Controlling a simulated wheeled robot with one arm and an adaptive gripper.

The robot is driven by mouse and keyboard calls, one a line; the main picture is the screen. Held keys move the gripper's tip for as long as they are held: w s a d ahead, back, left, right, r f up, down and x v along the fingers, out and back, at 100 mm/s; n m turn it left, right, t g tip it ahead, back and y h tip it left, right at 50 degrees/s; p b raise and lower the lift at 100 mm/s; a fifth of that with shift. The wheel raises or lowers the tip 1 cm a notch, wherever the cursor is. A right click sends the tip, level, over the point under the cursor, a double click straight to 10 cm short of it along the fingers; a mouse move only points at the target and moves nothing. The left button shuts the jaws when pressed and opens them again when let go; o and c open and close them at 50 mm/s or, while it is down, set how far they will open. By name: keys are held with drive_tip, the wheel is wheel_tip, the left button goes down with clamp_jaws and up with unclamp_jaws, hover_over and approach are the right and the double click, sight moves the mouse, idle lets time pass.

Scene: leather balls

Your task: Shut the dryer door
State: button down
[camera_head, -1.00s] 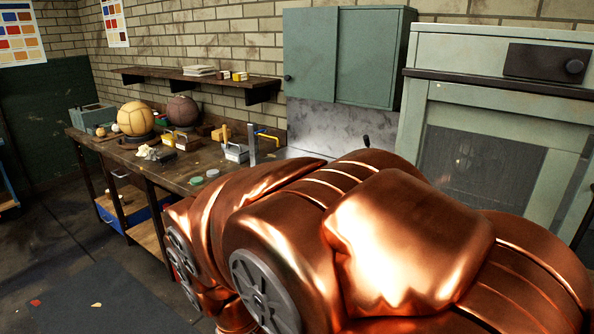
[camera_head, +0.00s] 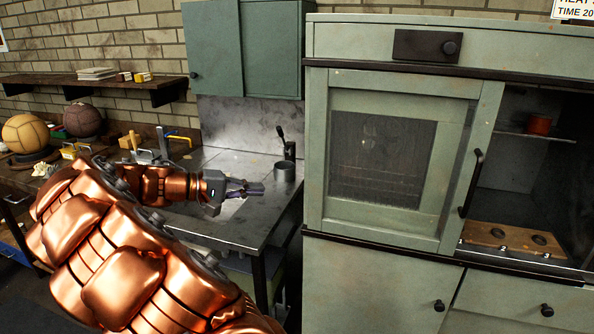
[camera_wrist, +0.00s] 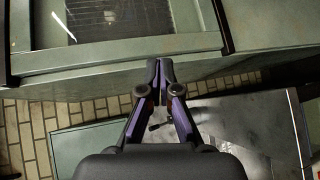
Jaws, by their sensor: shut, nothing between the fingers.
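The dryer is a pale green cabinet (camera_head: 400,75) filling the right of the head view. Its door (camera_head: 455,100) has a framed mesh window and covers the left part of the opening; the right part is open. A dark vertical handle (camera_head: 472,183) is on the door's right edge. In the wrist view my shut fingers (camera_wrist: 160,62) overlap the lower edge of a green framed panel with a window (camera_wrist: 120,50).
A red mug (camera_head: 539,125) and a brown board with round holes (camera_head: 515,238) are inside the open part. A dark tap (camera_head: 288,145) and a grey cup (camera_head: 285,172) stand near my gripper. A workbench with leather balls (camera_head: 25,133) is at the left.

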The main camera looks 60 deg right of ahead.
drive_tip(key=w+d+f+g+h, duration=0.1)
drive_tip(key=w+d+h, duration=0.2)
drive_tip(key=w+d, duration=0.35)
drive_tip(key=s+a+p+x, duration=0.1)
drive_tip(key=p+x, duration=0.3)
drive_tip(key=x, duration=0.9)
drive_tip(key=shift+s+p, duration=0.4)
drive_tip(key=shift+s, duration=0.5)
drive_tip(key=shift+s+a+f, duration=0.1)
drive_tip(key=shift+f, duration=0.05)
